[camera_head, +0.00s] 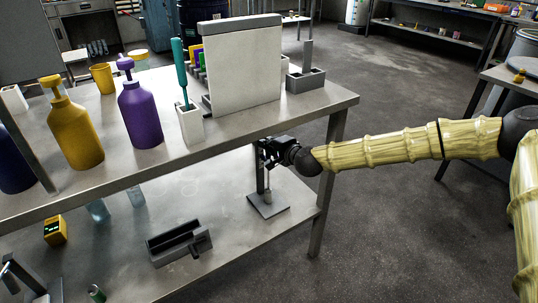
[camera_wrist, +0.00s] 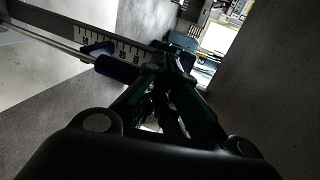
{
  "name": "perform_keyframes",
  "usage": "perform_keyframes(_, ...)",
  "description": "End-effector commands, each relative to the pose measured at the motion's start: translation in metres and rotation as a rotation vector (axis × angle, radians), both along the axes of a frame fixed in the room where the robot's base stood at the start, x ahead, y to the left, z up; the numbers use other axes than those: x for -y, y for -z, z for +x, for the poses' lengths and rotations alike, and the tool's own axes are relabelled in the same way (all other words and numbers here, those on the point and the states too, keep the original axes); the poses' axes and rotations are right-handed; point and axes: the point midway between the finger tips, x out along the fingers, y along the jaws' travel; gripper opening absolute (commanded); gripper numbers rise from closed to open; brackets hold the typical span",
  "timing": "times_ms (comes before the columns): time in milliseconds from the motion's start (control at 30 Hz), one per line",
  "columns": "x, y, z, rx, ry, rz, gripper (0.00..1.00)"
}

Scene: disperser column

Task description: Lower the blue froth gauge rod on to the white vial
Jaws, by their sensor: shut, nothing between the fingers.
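My gripper (camera_head: 264,147) is at the upper part of a dark upright stand, below the edge of the upper shelf. In the wrist view its fingertips (camera_wrist: 172,64) are together with nothing between them, close beside a dark blue part (camera_wrist: 117,69) on a pale rod. I cannot tell if they touch it. A scale with black marks (camera_wrist: 128,50) runs alongside the rod. The stand has a flat grey base (camera_head: 281,211) on the lower shelf. A small pale piece, likely the white vial (camera_head: 267,197), stands on it. The gap between rod and vial cannot be made out.
The upper shelf (camera_head: 325,104) overhangs the stand; a table leg (camera_head: 325,200) stands just right of it. A grey tray (camera_head: 178,245) lies left on the lower shelf. Yellow (camera_head: 72,130) and purple (camera_head: 140,115) bottles stand above.

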Motion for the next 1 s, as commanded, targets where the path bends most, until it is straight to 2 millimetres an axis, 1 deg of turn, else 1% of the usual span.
perform_keyframes(200, 0.000, -0.008, 0.000, 0.001, 0.000, 0.000, 0.00)
perform_keyframes(1000, 0.000, -0.029, 0.000, 0.000, 0.000, 0.000, 0.00)
